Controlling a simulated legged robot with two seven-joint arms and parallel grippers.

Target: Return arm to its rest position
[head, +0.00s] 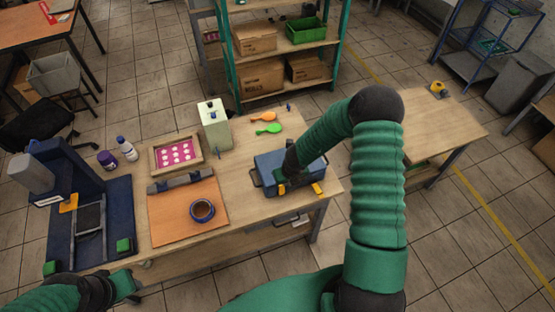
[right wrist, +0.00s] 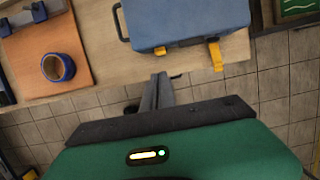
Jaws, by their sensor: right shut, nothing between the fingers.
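My right arm reaches over the right end of the workbench (head: 240,190). Its gripper (right wrist: 160,84) is shut and empty. In the right wrist view the fingers show just below the bench's front edge, apart from the blue case (right wrist: 188,22) with yellow latches. In the head view my right wrist partly hides the blue case (head: 264,163). My left gripper (head: 132,284) is low at the left, by the bench's front edge; its finger opening is not clear.
A shelf stands behind. A second table (head: 435,120) is at right.

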